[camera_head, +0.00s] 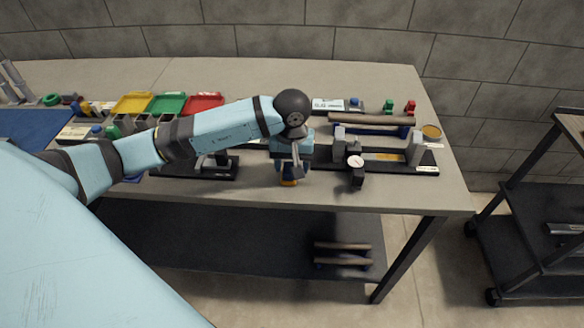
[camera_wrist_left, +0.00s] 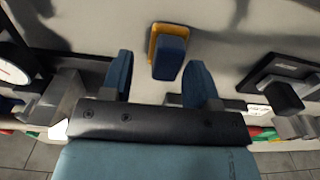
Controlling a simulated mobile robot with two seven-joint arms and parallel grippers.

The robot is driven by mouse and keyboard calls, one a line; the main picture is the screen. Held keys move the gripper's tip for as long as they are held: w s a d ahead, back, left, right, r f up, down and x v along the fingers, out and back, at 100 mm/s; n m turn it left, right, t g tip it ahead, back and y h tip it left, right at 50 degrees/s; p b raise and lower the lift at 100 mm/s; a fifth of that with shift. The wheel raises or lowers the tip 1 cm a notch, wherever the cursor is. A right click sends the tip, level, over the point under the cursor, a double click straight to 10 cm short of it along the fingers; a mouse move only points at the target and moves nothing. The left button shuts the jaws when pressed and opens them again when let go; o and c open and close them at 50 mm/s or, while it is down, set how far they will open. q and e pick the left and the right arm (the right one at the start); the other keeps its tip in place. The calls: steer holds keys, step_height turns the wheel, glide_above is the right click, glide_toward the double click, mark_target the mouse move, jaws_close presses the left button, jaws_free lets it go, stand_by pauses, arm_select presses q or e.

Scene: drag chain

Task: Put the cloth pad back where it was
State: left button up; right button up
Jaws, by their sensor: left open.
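A small block with a blue top and a yellow-orange edge (camera_wrist_left: 168,58), which seems to be the cloth pad, lies on the grey bench. In the wrist view it sits ahead of the two blue fingers and between their lines, with gaps at both sides. In the head view only its orange lower part (camera_head: 288,183) shows near the bench's front edge, under my left gripper (camera_head: 291,170). My left gripper (camera_wrist_left: 158,80) is open, points down and holds nothing. The wrist hides part of the pad from the head view. My right gripper is not in view.
A black fixture with a round dial gauge (camera_head: 355,161) stands right of the gripper, and another dark fixture (camera_head: 205,168) stands left. Yellow, green and red trays (camera_head: 166,103) are behind my arm. A lower shelf (camera_head: 230,240) holds rollers. A dark cart (camera_head: 530,220) stands at right.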

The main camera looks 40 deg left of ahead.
arm_select(q)
step_height(320, 180, up, 10)
stand_by(0.3)
steer(key=shift+d, duration=0.1)
stand_by(0.4)
